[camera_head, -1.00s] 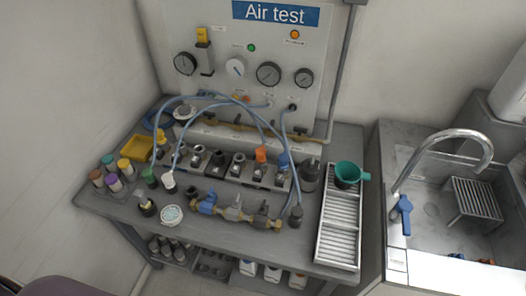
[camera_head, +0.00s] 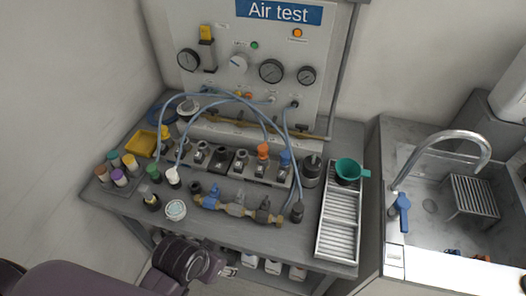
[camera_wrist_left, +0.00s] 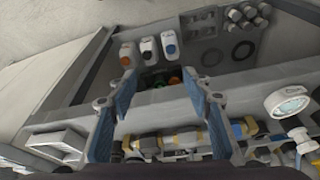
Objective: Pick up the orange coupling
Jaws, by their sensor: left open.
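The orange coupling (camera_head: 263,151) stands upright on the row of grey fitting blocks at the back of the bench, just left of a blue coupling (camera_head: 285,159). My left gripper (camera_head: 230,271) is at the front edge of the bench, low and well in front of the orange coupling. In the left wrist view its two blue-padded fingers (camera_wrist_left: 161,78) are apart with nothing between them. I cannot make out the orange coupling in that view. My right gripper is not in view.
A brass valve manifold (camera_head: 238,209) lies between my left gripper and the fitting row. Blue hoses (camera_head: 215,97) arch over the row. A slatted tray (camera_head: 338,225) with a green funnel (camera_head: 349,170) is at right. White bottles (camera_wrist_left: 148,49) stand on the lower shelf.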

